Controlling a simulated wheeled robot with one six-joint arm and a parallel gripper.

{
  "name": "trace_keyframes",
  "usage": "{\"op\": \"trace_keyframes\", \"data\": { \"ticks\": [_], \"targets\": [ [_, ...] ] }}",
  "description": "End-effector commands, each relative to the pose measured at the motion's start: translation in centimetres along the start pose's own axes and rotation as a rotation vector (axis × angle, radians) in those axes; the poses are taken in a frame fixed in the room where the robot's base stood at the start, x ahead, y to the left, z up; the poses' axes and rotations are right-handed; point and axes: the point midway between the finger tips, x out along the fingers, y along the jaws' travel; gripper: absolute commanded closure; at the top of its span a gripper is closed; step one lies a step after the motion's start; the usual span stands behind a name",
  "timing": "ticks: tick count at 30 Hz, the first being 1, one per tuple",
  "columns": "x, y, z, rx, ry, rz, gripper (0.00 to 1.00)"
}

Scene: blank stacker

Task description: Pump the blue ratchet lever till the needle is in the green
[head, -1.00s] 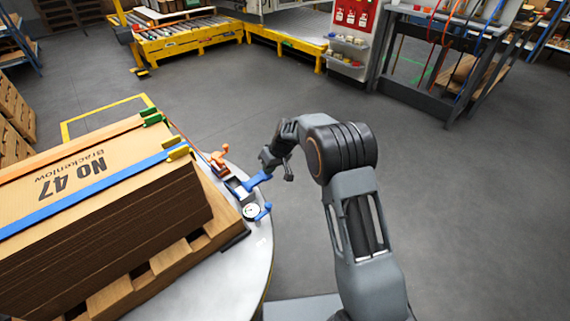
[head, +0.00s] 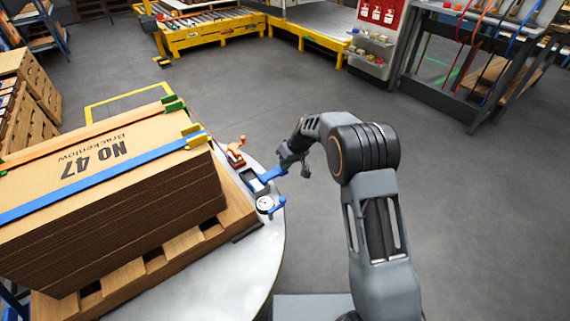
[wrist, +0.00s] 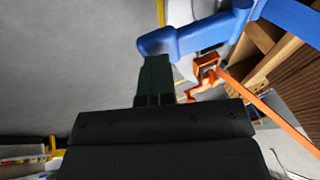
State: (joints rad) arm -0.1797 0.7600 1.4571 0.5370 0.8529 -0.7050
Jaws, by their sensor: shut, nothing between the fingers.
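The blue ratchet lever (head: 272,174) sticks out to the right from the ratchet at the table edge. It fills the upper part of the wrist view (wrist: 205,35), with its grip end at the left. My gripper (head: 283,164) is at the lever's outer end. In the wrist view my dark fingers (wrist: 155,65) are shut and empty, and their tips meet or overlap the grip end; I cannot tell if they touch. The round white gauge (head: 265,204) lies in front of the ratchet; its needle is too small to read.
An orange ratchet (head: 236,152) stands behind the blue one. A strapped cardboard stack (head: 110,215) with a blue strap (head: 105,178) sits on a pallet on the round table (head: 245,275). The floor to the right is clear.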

Motion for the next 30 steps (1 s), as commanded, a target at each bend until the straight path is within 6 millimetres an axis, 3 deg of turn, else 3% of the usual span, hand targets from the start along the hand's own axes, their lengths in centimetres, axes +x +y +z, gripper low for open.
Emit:
{"op": "trace_keyframes", "data": {
  "ticks": [8, 18, 24, 30],
  "targets": [
    [-4.6, -1.1, -1.3, 0.0, 0.003, 0.001, 1.0],
    [-10.7, -0.6, -1.1, -0.001, 0.002, 0.001, 1.0],
    [-12.7, -0.5, -1.1, -0.002, 0.001, 0.0, 1.0],
    [-13.5, -0.4, -1.0, -0.001, 0.0, 0.0, 1.0]
  ]
}}
